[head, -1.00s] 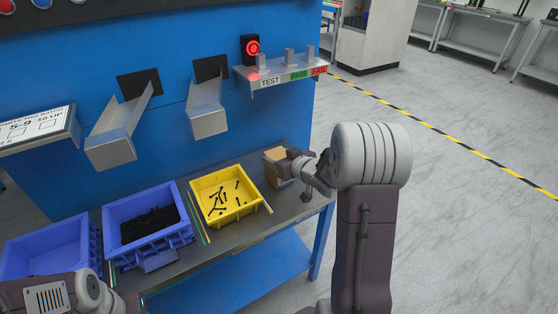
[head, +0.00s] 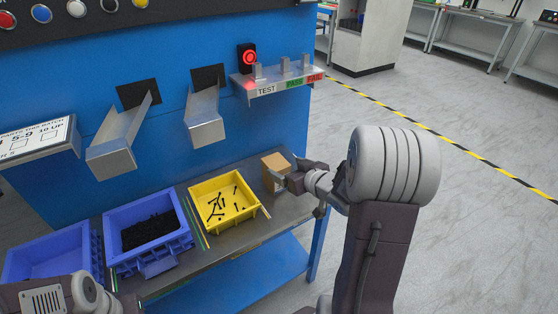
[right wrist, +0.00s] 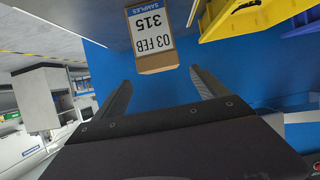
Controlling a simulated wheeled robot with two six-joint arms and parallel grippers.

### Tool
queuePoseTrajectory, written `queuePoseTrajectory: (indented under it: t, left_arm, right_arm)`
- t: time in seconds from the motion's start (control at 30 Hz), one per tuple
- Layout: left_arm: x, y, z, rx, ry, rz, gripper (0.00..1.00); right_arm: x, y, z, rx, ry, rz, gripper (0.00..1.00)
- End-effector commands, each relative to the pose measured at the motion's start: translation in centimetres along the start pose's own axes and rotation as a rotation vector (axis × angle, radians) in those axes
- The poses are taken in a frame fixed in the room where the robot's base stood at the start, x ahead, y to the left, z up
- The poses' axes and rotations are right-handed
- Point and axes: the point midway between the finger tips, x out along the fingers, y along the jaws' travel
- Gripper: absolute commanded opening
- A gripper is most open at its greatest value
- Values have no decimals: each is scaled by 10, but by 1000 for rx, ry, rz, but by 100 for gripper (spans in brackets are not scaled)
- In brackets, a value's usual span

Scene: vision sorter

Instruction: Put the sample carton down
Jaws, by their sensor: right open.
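The sample carton (head: 275,170) is a small brown box standing upright on the right end of the grey bench (head: 262,229). In the right wrist view the carton (right wrist: 150,38) appears upside down, with a white and blue label reading 03 FEB, 315, SAMPLES. My right gripper (head: 280,182) is beside the carton on its right. In the right wrist view the gripper (right wrist: 162,78) has its two fingers spread wide, with the carton beyond the tips and nothing held. My left arm shows at the lower left, but its gripper is outside the frame.
A yellow bin (head: 249,212) with black screws is left of the carton. A blue bin (head: 184,240) with dark parts and another blue bin (head: 88,258) are farther left. Metal chutes and a TEST/PASS/FAIL shelf (head: 279,86) hang above. Open floor lies to the right.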

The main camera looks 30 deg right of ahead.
Motion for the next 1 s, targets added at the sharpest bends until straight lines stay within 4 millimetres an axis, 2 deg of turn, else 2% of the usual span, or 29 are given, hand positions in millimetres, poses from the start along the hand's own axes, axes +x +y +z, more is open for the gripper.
queuePoseTrajectory:
  t: [0.03,0.1,0.27,0.53,0.63,0.73,0.8,0.9,1.0]
  left_arm:
    - [-8,0,-1,0,0,0,36]
    - [-8,0,-1,0,0,0,36]
    - [-7,0,-1,0,0,0,36]
    - [-7,0,-1,0,0,0,36]
    - [-7,0,-1,0,0,0,36]
    - [-7,0,-1,0,0,0,36]
    - [-7,0,-1,0,0,0,36]
    - [-7,0,-1,0,0,0,36]
    - [-7,0,-1,0,0,0,36]
  right_arm:
    - [-13,1,-4,1,0,4,84]
    - [-25,1,-2,0,2,4,84]
    - [-43,1,-1,-1,1,2,84]
    - [-47,-1,0,-1,-1,-1,84]
    - [-42,-1,7,-7,-42,26,84]
    - [-32,-6,36,-14,-212,115,84]
    - [-35,-22,69,-4,-399,165,84]
    - [-58,-59,115,30,-658,171,84]
    - [-87,-99,146,60,-861,126,84]
